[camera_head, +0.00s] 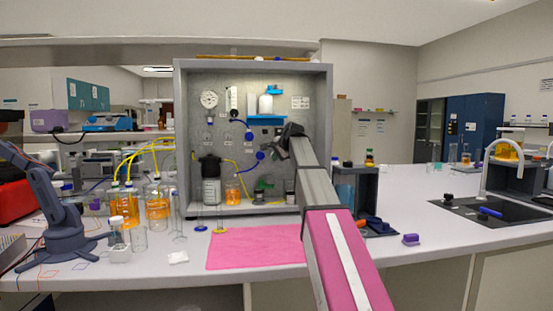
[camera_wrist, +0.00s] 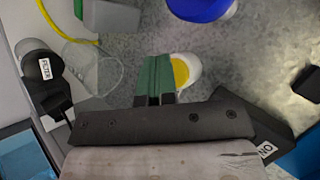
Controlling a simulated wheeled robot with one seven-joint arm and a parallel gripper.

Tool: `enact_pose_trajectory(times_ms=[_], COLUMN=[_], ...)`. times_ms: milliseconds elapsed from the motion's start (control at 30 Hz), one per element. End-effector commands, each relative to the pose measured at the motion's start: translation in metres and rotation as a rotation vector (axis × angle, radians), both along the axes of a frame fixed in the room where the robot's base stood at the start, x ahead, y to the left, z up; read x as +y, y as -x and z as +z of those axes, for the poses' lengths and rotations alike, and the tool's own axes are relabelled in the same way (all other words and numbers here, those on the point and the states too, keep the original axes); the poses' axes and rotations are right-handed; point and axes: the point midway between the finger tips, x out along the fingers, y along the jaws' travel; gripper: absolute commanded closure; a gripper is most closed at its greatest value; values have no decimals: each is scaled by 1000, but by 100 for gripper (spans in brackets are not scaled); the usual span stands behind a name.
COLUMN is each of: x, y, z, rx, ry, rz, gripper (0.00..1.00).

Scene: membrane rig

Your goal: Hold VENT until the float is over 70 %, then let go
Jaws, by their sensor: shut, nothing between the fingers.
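My gripper (camera_head: 283,136) is in front of the rig's back panel, right of its middle. In the wrist view its green fingers (camera_wrist: 154,76) are shut with nothing between them. A yellow disc in a white ring (camera_wrist: 182,72), perhaps a button, is just right of the fingertips; I cannot tell whether they touch it. No VENT label is readable. A narrow upright white gauge (camera_head: 234,100) is on the panel, possibly the float gauge; its level is too small to read. A round white dial (camera_head: 209,99) is left of it.
Blue valve knobs (camera_head: 260,155) are on the panel, and one shows near the wrist view's top (camera_wrist: 198,7). A black part labelled FILTER (camera_wrist: 42,66) and clear glassware (camera_wrist: 96,68) are at its left. Orange bottles (camera_head: 157,209) stand left of the rig. A pink mat (camera_head: 255,250) is bare.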

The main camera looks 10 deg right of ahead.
Motion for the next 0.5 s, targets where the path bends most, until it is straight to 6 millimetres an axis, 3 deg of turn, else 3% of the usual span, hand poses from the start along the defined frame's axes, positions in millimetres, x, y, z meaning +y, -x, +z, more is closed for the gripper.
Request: enact_pose_trajectory(times_ms=[500], x=[0], y=[5], z=[0], rx=[-1], ry=[0], rz=[-1], gripper=[100])
